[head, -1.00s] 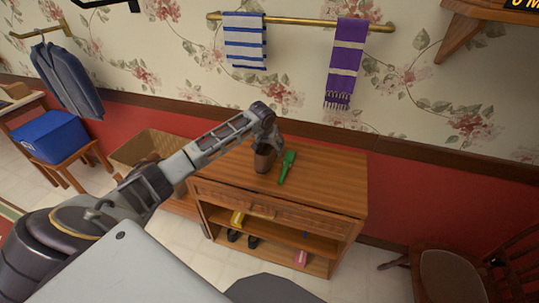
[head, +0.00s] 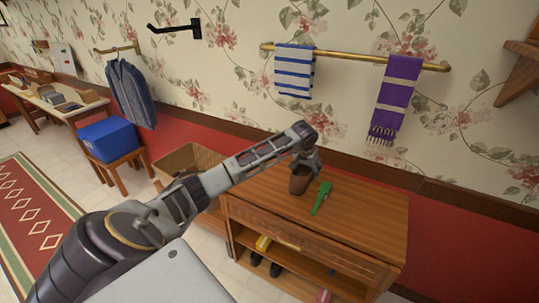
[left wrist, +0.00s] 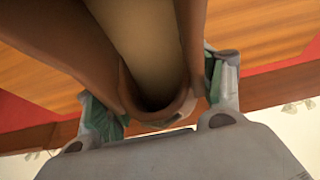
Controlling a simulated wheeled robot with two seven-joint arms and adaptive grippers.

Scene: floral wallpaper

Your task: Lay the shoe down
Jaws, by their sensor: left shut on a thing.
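My left gripper (head: 307,163) is over the wooden cabinet's top (head: 365,215) and shut on a brown shoe (head: 299,183). In the head view the shoe shows as a small, dark brown, upright shape just under the gripper; I cannot tell whether it touches the top. In the left wrist view the brown shoe (left wrist: 125,75) sits between the two fingers of the left gripper (left wrist: 165,100), with its tan inside and rounded opening edge facing the camera. The far end of the shoe is out of that frame. My right gripper is not in view.
A green long-handled item (head: 321,197) lies on the top right beside the shoe. Dark shoes (head: 266,264) and a yellow item (head: 263,243) are on the shelf below. A wooden crate (head: 190,158) stands left of the cabinet. The cabinet top's right side is clear.

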